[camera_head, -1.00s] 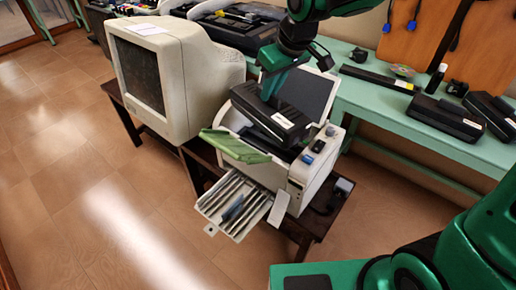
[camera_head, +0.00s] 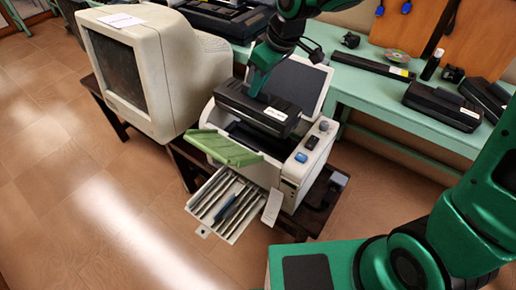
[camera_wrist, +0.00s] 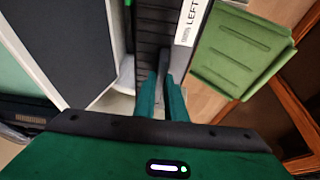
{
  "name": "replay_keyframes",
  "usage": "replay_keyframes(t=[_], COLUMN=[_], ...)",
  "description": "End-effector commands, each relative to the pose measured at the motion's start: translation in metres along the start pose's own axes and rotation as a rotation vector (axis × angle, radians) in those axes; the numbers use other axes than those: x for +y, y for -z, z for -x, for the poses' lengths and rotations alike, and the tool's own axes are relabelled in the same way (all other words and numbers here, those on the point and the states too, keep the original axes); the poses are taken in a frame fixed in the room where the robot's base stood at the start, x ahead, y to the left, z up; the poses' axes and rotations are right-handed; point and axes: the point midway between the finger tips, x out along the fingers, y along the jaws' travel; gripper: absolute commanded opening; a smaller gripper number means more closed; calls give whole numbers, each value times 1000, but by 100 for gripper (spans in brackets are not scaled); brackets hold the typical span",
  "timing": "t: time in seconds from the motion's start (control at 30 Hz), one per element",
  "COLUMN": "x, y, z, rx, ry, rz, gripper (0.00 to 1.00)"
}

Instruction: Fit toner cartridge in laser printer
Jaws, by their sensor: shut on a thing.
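The toner cartridge (camera_head: 240,104), a long black bar with a white label at its right end, is held over the open laser printer (camera_head: 289,178). My gripper (camera_head: 256,88) is shut on the cartridge near its middle, from above. In the wrist view, my gripper's green fingers (camera_wrist: 161,86) meet the ribbed black cartridge (camera_wrist: 153,32), whose white label reads "LEFT". The printer's dark opening shows just in front of the cartridge. The cartridge's underside is hidden, so I cannot tell whether it touches the printer.
The printer's raised lid (camera_head: 303,82) stands behind the cartridge. A green flap (camera_head: 222,149) sticks out at the front left, above a ribbed tray (camera_head: 228,207) holding a dark pen-like thing. A beige monitor (camera_head: 150,75) stands left. A green bench (camera_head: 385,110) with black devices runs behind.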

Motion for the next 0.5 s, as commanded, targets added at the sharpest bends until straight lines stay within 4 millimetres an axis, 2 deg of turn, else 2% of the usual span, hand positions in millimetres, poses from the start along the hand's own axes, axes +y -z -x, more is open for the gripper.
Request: replay_keyframes(t=[0.17, 0.5], x=[-2, -1], y=[-11, -38], z=[-26, -92], rx=[-1, -1], ry=[8, 7], rz=[13, 12], gripper=[0, 0])
